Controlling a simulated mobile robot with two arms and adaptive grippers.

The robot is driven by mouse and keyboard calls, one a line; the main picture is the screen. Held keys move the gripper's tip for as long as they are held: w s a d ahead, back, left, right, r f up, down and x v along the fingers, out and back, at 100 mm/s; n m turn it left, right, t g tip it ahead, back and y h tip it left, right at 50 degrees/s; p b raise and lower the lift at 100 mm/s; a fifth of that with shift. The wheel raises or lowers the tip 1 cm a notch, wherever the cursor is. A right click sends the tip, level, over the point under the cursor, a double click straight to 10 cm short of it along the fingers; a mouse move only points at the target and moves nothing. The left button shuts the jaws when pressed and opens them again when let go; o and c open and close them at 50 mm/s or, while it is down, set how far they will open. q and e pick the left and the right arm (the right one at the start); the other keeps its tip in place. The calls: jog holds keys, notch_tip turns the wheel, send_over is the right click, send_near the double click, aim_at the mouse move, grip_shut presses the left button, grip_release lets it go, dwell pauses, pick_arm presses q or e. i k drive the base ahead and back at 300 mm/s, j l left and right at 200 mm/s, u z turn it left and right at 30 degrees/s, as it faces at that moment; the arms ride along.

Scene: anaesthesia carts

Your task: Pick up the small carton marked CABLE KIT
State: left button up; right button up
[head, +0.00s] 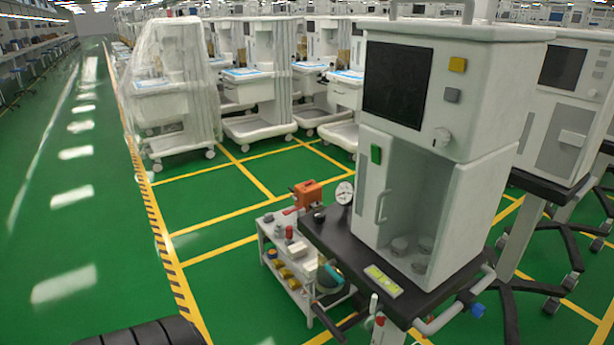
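No carton with a readable CABLE KIT marking shows in the head view. A small white box-like item (297,249) lies on the top shelf of a small trolley (266,228). Its marking is too small to read, so I cannot tell whether it is the carton. Neither of my grippers is in view.
Green floor (95,230) is open on the left.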

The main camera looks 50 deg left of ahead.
aim_at(310, 270)
jog(key=k+j, duration=0.4)
jog(key=k+j+u, duration=0.1)
jog(key=k+j, duration=0.3)
jog(key=j, duration=1.2)
jog(key=i+j+u, duration=0.1)
jog(key=j, duration=0.85)
